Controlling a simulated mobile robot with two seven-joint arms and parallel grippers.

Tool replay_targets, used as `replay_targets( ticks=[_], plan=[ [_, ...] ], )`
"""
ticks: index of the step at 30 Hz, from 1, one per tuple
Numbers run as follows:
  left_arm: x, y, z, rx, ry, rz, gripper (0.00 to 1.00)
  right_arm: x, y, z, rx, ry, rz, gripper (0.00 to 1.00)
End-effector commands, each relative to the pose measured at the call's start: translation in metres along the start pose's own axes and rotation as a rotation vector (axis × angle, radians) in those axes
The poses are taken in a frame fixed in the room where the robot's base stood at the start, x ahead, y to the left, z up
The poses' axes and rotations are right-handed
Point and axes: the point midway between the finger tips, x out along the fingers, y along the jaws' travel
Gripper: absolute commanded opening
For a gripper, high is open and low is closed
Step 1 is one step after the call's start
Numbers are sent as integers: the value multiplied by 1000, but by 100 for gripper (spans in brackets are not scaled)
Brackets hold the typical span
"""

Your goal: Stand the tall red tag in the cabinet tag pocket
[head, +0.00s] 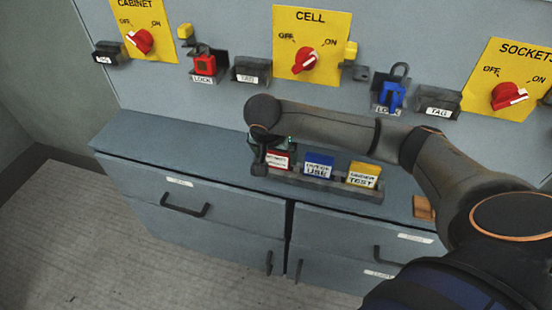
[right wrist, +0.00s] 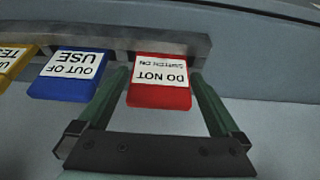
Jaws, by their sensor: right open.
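The red tag (head: 279,162) stands in the left end of a grey rack (head: 318,183) on the cabinet ledge, partly hidden by my gripper. In the right wrist view the red tag (right wrist: 160,92) reads "DO NOT SWITCH ON", upside down. My right gripper (head: 262,160) is at the tag. In the right wrist view its two fingers (right wrist: 158,80) are open, one on either side of the tag, with gaps visible. The cabinet tag pocket (head: 110,54), labelled TAG, is on the panel at the far left, beside the yellow CABINET plate (head: 160,18). My left gripper is out of view.
A blue "OUT OF USE" tag (head: 319,164) and a yellow "UNDER TEST" tag (head: 363,174) share the rack. A red padlock (head: 204,65), a blue padlock (head: 393,96) and two other tag pockets (head: 251,70) (head: 437,103) are on the panel. The left ledge is clear.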

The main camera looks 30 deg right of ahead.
Motion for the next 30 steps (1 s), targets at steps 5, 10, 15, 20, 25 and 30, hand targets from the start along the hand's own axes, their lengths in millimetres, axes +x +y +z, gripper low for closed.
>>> replay_targets(
  ticks=[5, 10, 15, 20, 25, 30],
  plan=[
    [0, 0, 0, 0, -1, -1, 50, -1, 0, 0, 0, 0, -1, 96],
    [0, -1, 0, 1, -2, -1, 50, -1, 0, 0, 0, 0, -1, 76],
    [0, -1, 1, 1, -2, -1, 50, -1, 0, 0, 1, 0, -1, 57],
    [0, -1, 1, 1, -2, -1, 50, -1, 0, 0, 1, 0, -1, 39],
    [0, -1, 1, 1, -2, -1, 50, -1, 0, 0, 1, 0, -1, 26],
    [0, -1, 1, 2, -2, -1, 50, -3, 0, -1, 1, 1, -1, 26]
  ],
)
